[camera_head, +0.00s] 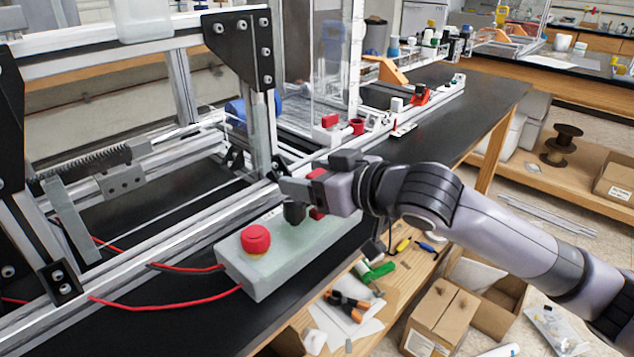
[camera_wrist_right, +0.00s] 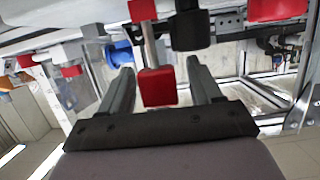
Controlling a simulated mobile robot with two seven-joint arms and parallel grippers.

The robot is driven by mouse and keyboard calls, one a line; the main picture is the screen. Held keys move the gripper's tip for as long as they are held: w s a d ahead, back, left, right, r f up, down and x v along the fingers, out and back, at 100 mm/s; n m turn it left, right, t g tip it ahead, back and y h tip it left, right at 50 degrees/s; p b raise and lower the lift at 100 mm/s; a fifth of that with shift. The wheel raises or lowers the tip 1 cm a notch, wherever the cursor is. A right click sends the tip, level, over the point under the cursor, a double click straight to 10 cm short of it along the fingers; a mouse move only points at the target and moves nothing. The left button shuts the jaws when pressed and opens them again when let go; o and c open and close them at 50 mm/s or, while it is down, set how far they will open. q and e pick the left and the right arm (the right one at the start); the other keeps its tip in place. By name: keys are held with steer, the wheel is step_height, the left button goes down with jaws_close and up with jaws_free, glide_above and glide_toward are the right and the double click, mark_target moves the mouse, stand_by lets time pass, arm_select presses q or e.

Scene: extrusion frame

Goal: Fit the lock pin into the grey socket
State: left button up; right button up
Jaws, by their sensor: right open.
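My right gripper (camera_head: 305,183) is over the far end of a pale control box. In the right wrist view my right gripper (camera_wrist_right: 161,66) is open, with a finger on each side of the lock pin's red head (camera_wrist_right: 157,87) and a gap on both sides. A thin metal shank (camera_wrist_right: 150,45) joins the head to a red piece (camera_wrist_right: 142,10) at the box. The red head (camera_head: 317,173) is partly hidden by the gripper in the head view. The dark grey socket (camera_wrist_right: 190,28) is beside the pin; it also shows in the head view (camera_head: 294,212). My left gripper is not in view.
The box (camera_head: 262,284) has a red mushroom button (camera_head: 256,239) at its near end and red cables (camera_head: 165,303). An aluminium extrusion frame (camera_head: 180,80) stands to the left. Small red and white parts (camera_head: 330,121) line the bench behind. The black bench top (camera_head: 330,262) is clear beside the box.

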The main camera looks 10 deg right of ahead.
steer(key=shift+w+a, duration=0.1)
steer(key=shift+a, duration=0.05)
steer(key=c, duration=1)
steer(key=shift+r, duration=0.1)
steer(key=shift+c, duration=0.2)
